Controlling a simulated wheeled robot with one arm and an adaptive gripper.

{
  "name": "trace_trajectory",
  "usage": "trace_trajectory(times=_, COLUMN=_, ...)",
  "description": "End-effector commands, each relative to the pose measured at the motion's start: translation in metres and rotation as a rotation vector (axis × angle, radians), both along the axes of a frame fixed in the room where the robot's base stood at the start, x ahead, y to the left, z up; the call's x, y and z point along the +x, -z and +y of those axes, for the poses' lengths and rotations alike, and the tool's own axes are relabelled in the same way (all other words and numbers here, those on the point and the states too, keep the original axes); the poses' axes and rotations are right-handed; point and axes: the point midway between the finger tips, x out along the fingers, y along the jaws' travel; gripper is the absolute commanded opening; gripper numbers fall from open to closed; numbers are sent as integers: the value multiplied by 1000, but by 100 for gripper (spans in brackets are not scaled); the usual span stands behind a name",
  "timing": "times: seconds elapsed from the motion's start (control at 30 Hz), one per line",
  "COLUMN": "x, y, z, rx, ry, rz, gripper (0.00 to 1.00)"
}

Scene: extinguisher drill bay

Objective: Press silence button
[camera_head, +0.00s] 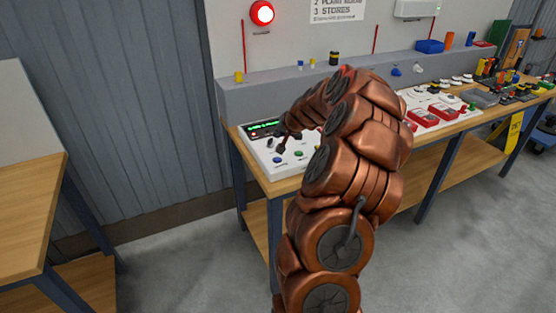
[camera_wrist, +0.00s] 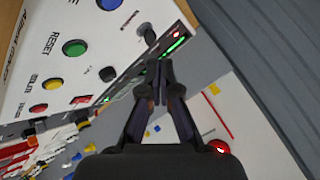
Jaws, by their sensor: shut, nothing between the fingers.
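A white alarm panel (camera_head: 272,154) with a green-lit display (camera_head: 264,127) stands on the bench's left end. Its blue button (camera_head: 278,160) and green button (camera_head: 299,153) show at its front. In the wrist view the green button (camera_wrist: 74,47) is marked RESET; the blue button (camera_wrist: 110,4) is cut by the top edge, with yellow (camera_wrist: 52,83) and red (camera_wrist: 38,108) buttons further along. I cannot read a silence label. My gripper (camera_head: 281,141) is shut and empty over the panel; in the wrist view its fingertips (camera_wrist: 160,68) overlap the display's edge. Contact cannot be told.
A lit red beacon (camera_head: 262,13) is on the wall behind. Red boxes (camera_head: 422,117) and several small items crowd the bench to the right. Another wooden table (camera_head: 28,190) stands at left. Open grey floor (camera_head: 185,270) lies between the tables.

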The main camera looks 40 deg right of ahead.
Motion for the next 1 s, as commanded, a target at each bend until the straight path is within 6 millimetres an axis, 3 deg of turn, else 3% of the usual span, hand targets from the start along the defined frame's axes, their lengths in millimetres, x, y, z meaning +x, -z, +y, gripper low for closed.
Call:
trace_trajectory(times=0.6, x=0, y=72, z=1, rx=1, ry=-2, rz=1, gripper=0)
trace_trajectory(times=1.0, x=0, y=77, z=0, rx=0, ry=-1, rz=1, gripper=0)
